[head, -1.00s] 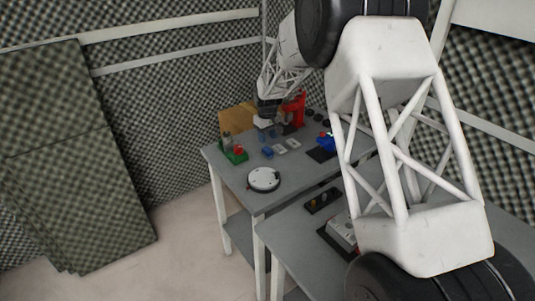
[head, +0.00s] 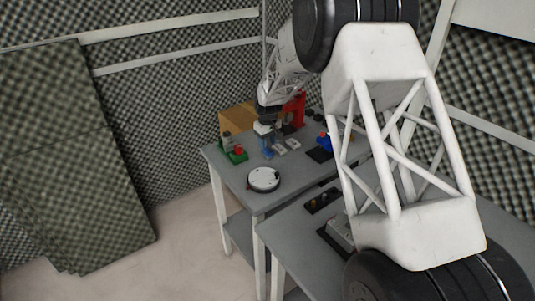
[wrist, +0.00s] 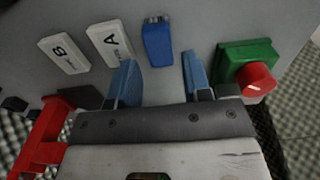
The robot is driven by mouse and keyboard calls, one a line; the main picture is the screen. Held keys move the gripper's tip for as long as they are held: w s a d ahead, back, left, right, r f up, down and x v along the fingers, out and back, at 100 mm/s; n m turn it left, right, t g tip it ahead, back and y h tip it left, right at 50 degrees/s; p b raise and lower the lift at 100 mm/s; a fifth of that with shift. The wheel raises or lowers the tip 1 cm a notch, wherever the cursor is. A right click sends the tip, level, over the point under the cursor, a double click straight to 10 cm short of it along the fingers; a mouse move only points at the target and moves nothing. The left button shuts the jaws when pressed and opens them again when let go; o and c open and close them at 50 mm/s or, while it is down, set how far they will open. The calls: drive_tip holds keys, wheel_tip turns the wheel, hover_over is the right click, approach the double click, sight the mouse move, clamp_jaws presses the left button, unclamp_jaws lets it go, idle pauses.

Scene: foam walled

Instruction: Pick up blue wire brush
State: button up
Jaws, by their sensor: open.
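The blue wire brush (wrist: 157,44) shows in the wrist view as a small blue block with a pale, bristly far end, lying on the grey table. My gripper (wrist: 160,70) is open, with its two blue fingers apart and nothing between them. The brush is just beyond the fingertips and roughly centred between them; contact is not visible. In the head view my gripper (head: 267,147) is low over the table, and its blue fingers blend with the brush, so I cannot separate them there.
A green box with a red button (wrist: 257,78) stands on the right. A red object (wrist: 42,135) is at lower left. A white disc (head: 264,179) lies on the table's near part (head: 228,170).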

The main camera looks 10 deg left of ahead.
sight(268, 150)
drive_tip(key=shift+d+f, duration=0.1)
drive_tip(key=shift+f, duration=2.45)
drive_tip(key=shift+c, duration=0.4)
drive_tip(key=c, duration=0.7)
drive_tip(key=shift+r, duration=0.1)
drive_tip(key=shift+r, duration=4.95)
